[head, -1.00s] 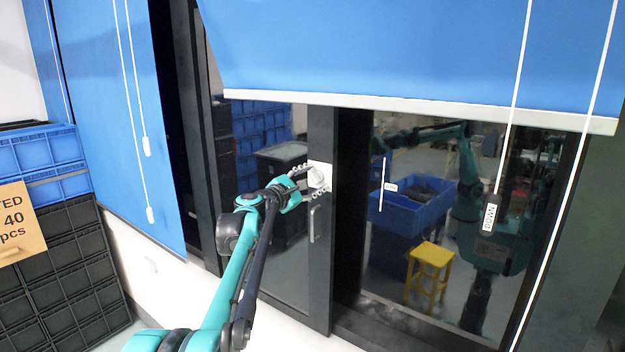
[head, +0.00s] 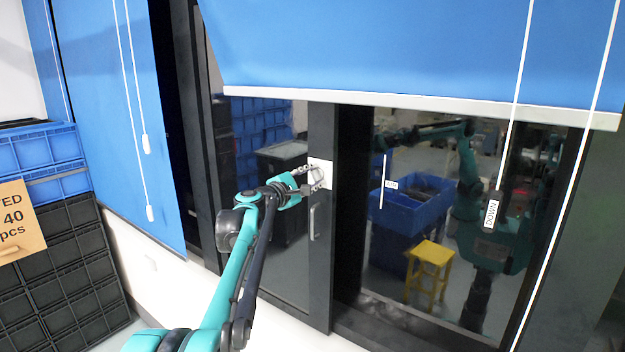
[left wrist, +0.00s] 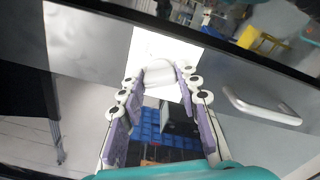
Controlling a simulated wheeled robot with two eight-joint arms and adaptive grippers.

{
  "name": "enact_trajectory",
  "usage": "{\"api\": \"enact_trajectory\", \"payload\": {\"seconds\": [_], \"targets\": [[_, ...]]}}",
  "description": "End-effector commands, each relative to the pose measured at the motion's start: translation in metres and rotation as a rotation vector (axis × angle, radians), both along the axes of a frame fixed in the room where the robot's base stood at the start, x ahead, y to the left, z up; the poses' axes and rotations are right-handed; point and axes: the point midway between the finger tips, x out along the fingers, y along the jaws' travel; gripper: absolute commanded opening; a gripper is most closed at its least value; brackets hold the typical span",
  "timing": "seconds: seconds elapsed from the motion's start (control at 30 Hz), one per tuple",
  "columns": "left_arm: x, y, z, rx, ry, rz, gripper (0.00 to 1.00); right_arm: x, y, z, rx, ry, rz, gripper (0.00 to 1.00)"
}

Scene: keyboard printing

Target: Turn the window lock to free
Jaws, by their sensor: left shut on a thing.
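The window lock (head: 321,165) is a small white plate with a knob on the dark upright frame between the glass panes. My left gripper (head: 312,179) is at the lock, with its fingers shut on the knob. In the left wrist view, the white knob (left wrist: 158,72) sits between the tips of the two fingers, against the bright white plate (left wrist: 165,45). The fingers hide part of the knob in the head view, and I cannot read its exact angle. My right gripper does not show; the arm shapes in the glass look like reflections.
A window handle (head: 312,222) sticks out just below the lock. A blue blind (head: 400,50) hangs above it, with white cords (head: 518,90) to the right. Blue and black crates (head: 70,265) are stacked at the left, with a cardboard sign (head: 18,222).

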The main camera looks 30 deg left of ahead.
Motion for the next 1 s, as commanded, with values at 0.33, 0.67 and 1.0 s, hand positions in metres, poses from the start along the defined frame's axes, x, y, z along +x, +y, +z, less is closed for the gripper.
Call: {"api": "enact_trajectory", "payload": {"seconds": [0.33,0.67,1.0], "targets": [[0.000,0.000,-0.002,0.327,-0.025,0.000,0.04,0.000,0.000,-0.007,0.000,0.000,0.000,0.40],[0.000,0.000,-0.001,0.639,-0.050,-0.001,0.04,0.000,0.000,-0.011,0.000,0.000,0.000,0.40],[0.000,0.000,-0.001,0.954,-0.074,-0.001,0.04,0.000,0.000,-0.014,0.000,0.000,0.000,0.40]]}}
